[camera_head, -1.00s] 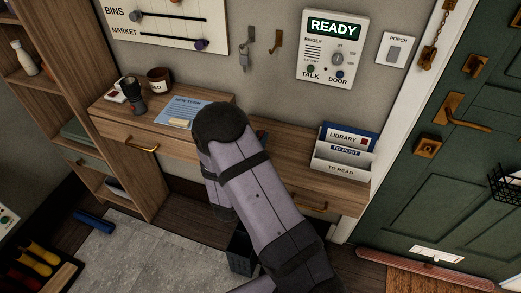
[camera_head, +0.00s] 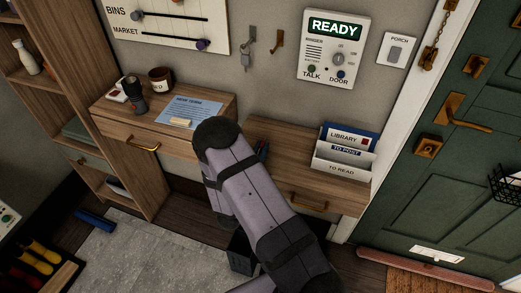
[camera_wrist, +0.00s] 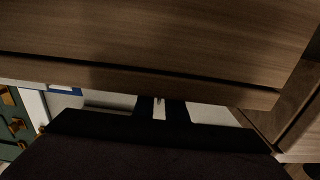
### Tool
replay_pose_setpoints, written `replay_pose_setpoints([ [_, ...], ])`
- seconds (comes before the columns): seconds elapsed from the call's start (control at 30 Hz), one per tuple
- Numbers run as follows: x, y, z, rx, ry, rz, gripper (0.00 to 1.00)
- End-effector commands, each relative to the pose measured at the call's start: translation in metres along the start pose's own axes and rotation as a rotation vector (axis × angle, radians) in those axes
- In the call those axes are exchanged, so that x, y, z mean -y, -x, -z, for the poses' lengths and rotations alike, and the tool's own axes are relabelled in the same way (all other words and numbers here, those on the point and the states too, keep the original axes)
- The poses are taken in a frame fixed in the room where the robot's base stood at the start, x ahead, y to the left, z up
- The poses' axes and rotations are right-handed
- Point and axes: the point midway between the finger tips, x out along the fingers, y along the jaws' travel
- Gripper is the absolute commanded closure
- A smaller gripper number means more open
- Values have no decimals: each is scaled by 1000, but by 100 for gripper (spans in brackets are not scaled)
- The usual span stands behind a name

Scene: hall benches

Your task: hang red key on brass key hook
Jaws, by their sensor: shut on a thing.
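The brass key hook (camera_head: 277,41) is on the wall left of the intercom, with nothing seen on it. In the head view my own arm hides my gripper. In the wrist view my gripper (camera_wrist: 160,106) is shut on a narrow pale thing (camera_wrist: 159,111), seen only as a sliver between the dark fingers. I cannot tell whether it is the red key; no red shows there. The fingers are close to a wooden panel edge in that view.
A wooden desk (camera_head: 290,160) runs below the hooks, with a letter rack (camera_head: 343,165) at its right end. The intercom (camera_head: 333,48) is right of the hooks. The wall around the hooks is clear.

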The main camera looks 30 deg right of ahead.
Motion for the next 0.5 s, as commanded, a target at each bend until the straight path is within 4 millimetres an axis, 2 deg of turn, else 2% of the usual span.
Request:
replay_pose_setpoints([
  [0.23, 0, 0, -5, 0, 0, 0, 100],
  [0.27, 0, 0, -5, 0, 0, 0, 86],
  [0.33, 0, 0, -4, 0, 0, 0, 70],
  [0.5, 0, 0, -4, 0, 0, 0, 70],
])
